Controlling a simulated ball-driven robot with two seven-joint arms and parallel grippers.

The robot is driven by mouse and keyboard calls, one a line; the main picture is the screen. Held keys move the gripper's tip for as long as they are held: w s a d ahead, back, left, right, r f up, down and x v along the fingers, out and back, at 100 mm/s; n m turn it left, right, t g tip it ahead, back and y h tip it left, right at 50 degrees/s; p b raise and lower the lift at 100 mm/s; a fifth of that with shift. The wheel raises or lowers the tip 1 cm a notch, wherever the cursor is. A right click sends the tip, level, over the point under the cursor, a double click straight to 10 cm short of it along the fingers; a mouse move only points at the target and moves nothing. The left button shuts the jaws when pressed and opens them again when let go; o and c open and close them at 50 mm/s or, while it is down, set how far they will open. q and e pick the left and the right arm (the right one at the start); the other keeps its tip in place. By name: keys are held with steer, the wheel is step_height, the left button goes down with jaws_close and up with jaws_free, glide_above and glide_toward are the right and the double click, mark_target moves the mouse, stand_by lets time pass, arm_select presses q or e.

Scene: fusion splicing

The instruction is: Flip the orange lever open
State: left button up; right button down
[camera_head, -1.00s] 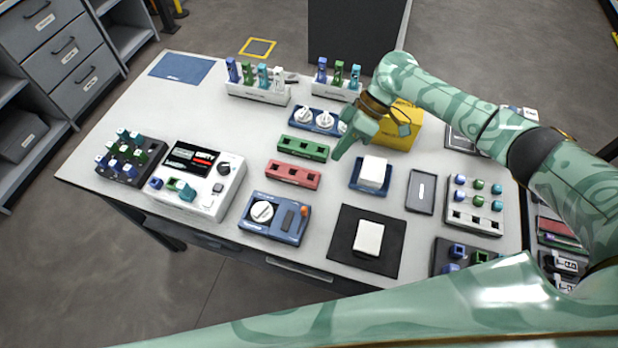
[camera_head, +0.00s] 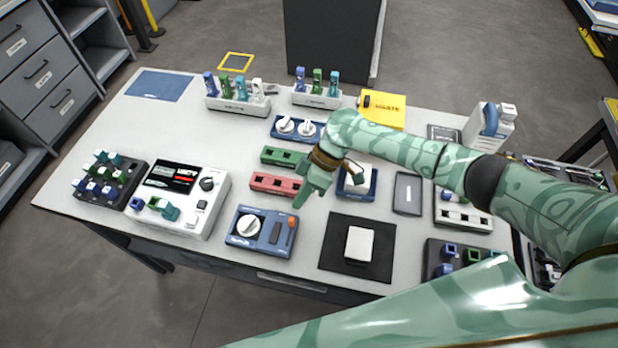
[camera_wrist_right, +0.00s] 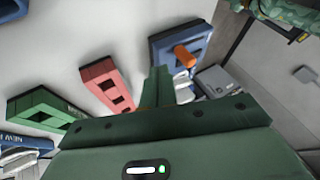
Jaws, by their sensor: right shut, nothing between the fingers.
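The orange lever (camera_head: 291,233) sits at the right end of a blue device (camera_head: 234,243), which also has a white round knob (camera_head: 248,225) and a dark grey part (camera_head: 275,233). The lever shows in the right wrist view (camera_wrist_right: 184,55) too, beyond the fingers. My right gripper (camera_head: 299,203) is shut and empty. It is above the table just behind the lever and appears apart from it. In the wrist view its fingers (camera_wrist_right: 160,85) point toward the blue device. My left gripper is not in view.
A red slotted block (camera_head: 276,184) and a green one (camera_head: 284,157) lie behind the blue device. A white instrument (camera_head: 208,212) stands to its left. A black mat (camera_head: 333,254) with a white block (camera_head: 359,244) lies to its right.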

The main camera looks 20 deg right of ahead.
mark_target(292, 222)
steer(key=shift+s+a+r, duration=0.1)
steer(key=shift+s+a, duration=0.15)
steer(key=shift+s, duration=0.25)
steer(key=shift+s+a, duration=0.25)
steer(key=shift+s, duration=0.2)
steer(key=s+a+p, duration=0.1)
steer(key=s+p, duration=0.1)
steer(key=s+a+p, duration=0.1)
steer(key=s+p, duration=0.1)
steer(key=shift+a+r, duration=0.2)
steer(key=shift+s+f, duration=0.1)
steer(key=shift+s, duration=0.15)
steer(key=shift+w+f, duration=0.1)
steer(key=shift+f, duration=0.05)
